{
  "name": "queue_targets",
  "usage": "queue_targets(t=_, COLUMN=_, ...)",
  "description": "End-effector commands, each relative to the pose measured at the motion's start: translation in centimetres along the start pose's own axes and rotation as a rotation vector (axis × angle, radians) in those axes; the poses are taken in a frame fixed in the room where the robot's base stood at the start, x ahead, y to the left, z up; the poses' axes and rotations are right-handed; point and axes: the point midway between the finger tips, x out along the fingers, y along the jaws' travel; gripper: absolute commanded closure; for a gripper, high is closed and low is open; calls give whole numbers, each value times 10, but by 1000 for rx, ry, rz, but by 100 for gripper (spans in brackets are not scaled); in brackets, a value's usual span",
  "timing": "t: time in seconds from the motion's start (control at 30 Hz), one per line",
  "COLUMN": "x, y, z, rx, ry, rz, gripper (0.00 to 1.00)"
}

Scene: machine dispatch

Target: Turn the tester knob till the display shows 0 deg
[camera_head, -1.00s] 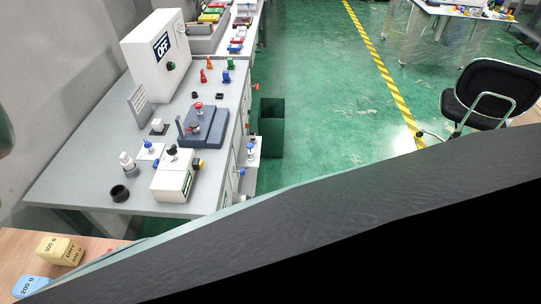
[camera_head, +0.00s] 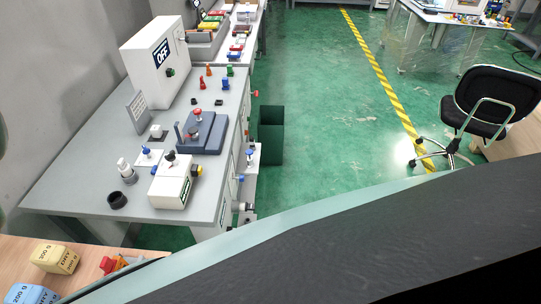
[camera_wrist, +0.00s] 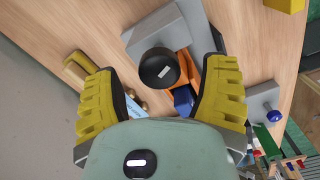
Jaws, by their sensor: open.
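My gripper (camera_wrist: 161,80) shows in the wrist view with its two yellow ribbed fingers spread wide and nothing clasped between them. A round black knob (camera_wrist: 158,68) with a short white mark lies between the fingers in the picture, over a grey block (camera_wrist: 158,33) on a wooden surface. I cannot tell whether this is the tester knob, nor how far below the fingers it is. No display with a degree reading can be seen. In the head view my gripper is not visible.
An orange part (camera_wrist: 187,68) and a blue part (camera_wrist: 183,98) lie beside the black knob. In the head view, a white cabinet (camera_head: 150,62) reading OFF stands on the grey bench (camera_head: 75,182). Yellow (camera_head: 55,258) and blue (camera_head: 32,294) weights sit on the wooden table at lower left.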

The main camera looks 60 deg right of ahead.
Motion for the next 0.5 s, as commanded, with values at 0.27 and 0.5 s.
queue_targets(t=0.27, x=8, y=-1, z=2, rx=-1, ry=-6, rz=0, gripper=27)
queue_targets(t=0.5, x=8, y=0, z=2, rx=-1, ry=-6, rz=1, gripper=27)
